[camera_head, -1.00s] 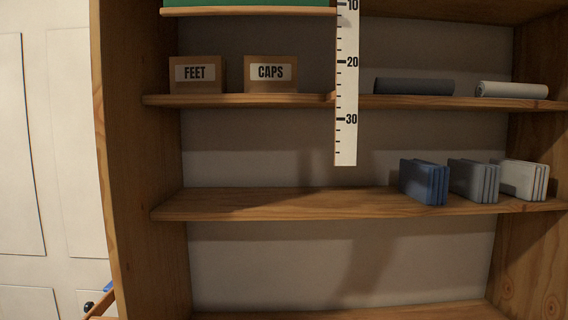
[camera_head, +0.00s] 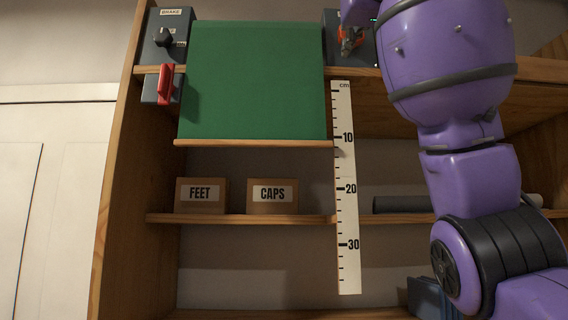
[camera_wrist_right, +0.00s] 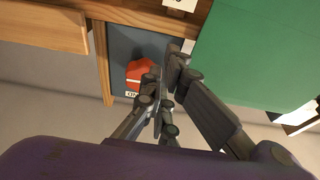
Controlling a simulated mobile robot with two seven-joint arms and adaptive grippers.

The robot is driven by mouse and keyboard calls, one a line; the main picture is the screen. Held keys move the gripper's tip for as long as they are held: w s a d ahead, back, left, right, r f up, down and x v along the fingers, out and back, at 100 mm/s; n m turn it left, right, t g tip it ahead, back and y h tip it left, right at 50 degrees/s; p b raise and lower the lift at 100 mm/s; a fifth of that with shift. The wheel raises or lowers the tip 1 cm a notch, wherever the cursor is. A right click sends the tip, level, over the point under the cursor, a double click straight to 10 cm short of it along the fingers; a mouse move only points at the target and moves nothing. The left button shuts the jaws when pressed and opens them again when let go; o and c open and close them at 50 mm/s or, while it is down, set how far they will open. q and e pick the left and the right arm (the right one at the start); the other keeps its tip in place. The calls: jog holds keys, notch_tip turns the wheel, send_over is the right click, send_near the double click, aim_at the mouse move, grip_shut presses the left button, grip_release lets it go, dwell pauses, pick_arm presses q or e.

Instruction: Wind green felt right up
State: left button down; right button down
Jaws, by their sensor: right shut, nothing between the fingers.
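The green felt (camera_head: 255,85) hangs flat from the top of the shelf unit in the head view, with a wooden bar (camera_head: 250,143) along its lower edge. The bar is just below the 10 mark of the cm ruler (camera_head: 344,215). The felt also shows in the wrist view (camera_wrist_right: 260,50). My right gripper (camera_wrist_right: 170,85) is shut and empty, in front of a dark grey panel (camera_wrist_right: 128,42) with an orange-red knob (camera_wrist_right: 138,73). Its fingers overlap the knob's edge in the picture; I cannot tell whether they touch. My left gripper is out of view.
A grey box labelled BRAKE (camera_head: 177,22) with a black knob stands left of the felt, with a red lever (camera_head: 165,85) below it. FEET (camera_head: 200,194) and CAPS (camera_head: 272,196) boxes stand on the shelf below. My right arm covers the right side.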

jog(key=shift+w, duration=1.4)
jog(key=shift+r, duration=0.2)
jog(key=shift+d+f, duration=0.1)
jog(key=shift+d, duration=0.1)
jog(key=shift+d+f, duration=0.15)
jog(key=shift+d, duration=1.3)
jog(key=shift+d+r, duration=0.15)
jog(key=shift+r, duration=0.05)
jog(key=shift+w+f, duration=0.1)
jog(key=shift+f, duration=0.05)
